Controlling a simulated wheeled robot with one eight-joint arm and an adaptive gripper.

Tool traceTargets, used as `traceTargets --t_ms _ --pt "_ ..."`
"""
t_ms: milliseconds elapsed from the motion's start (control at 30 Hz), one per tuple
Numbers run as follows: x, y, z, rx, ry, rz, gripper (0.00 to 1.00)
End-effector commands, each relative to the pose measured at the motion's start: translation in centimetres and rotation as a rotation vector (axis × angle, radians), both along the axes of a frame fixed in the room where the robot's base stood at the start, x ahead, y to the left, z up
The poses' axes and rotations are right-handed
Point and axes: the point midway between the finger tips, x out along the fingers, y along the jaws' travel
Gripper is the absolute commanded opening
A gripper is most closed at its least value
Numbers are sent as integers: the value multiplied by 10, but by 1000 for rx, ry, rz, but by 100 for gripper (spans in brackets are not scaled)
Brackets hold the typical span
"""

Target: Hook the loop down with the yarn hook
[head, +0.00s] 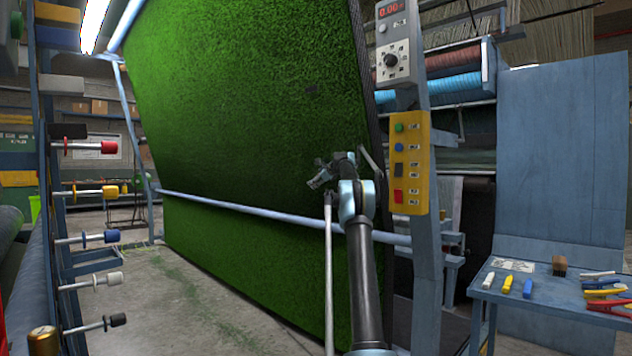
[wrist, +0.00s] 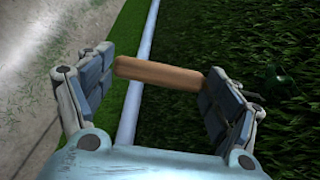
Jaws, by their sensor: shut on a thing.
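My gripper (head: 322,178) is in front of the lower right part of the upright green turf (head: 235,90), above the pale horizontal bar. In the wrist view my gripper (wrist: 157,78) is shut on the wooden handle (wrist: 158,74) of the yarn hook, which lies across between the two fingers. A small dark patch (head: 311,89) shows higher on the turf.
The pale bar (head: 250,210) runs across the turf. A post with a yellow button panel (head: 409,162) stands close right of my arm. The floor between is clear.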

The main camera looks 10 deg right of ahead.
Motion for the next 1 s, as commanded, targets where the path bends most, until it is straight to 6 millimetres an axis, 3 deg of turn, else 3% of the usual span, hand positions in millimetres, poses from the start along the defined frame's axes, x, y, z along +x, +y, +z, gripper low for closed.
traceTargets --t_ms 267,1000 --pt "1 -1 -2 0 0 0 55" --pt "-3 2 24 0 -1 -3 55"
